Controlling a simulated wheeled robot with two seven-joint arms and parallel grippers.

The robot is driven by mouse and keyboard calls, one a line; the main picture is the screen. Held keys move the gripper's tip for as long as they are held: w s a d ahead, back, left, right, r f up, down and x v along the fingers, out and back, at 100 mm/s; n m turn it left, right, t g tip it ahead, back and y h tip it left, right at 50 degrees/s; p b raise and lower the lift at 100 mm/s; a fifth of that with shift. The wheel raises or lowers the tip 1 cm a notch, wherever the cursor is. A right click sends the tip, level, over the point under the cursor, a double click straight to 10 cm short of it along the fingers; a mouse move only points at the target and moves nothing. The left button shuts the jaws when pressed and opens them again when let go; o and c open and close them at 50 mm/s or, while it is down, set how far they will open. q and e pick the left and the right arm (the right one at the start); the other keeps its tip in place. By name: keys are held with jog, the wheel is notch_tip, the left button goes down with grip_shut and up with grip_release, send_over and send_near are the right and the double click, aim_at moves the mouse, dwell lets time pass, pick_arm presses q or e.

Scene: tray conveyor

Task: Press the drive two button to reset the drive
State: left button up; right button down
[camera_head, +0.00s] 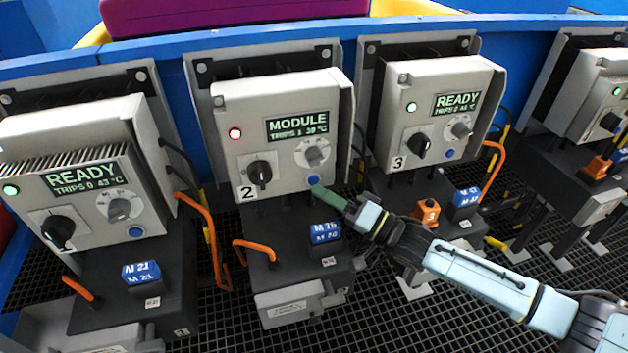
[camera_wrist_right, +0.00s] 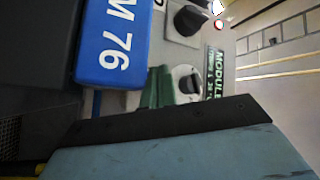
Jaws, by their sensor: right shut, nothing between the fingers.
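Drive two (camera_head: 285,105) is a light grey box marked 2 in the head view. Its screen (camera_head: 297,125) reads MODULE, TRIPS 1, and its lamp (camera_head: 235,134) is red. Its blue button (camera_head: 313,181) sits low on the right of the face, below a grey knob (camera_head: 313,154). My right gripper (camera_head: 323,192) is shut and empty, its green fingertips right at the button; I cannot tell whether they touch it. In the wrist view the green fingers (camera_wrist_right: 158,88) point at the drive face (camera_wrist_right: 226,55), and the button is not visible. My left gripper is not in view.
Drive one (camera_head: 80,170) on the left and drive three (camera_head: 440,110) on the right show READY with green lamps. A blue M 76 block (camera_head: 325,232) sits below drive two and shows large in the wrist view (camera_wrist_right: 115,40). Orange cables (camera_head: 215,240) loop beside the drives above black grating.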

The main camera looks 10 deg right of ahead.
jog(key=shift+w, duration=0.1)
jog(key=shift+w, duration=0.3)
jog(key=shift+w, duration=0.45)
dwell(0.6)
jog(key=shift+s+p, duration=0.6)
jog(key=shift+s, duration=0.25)
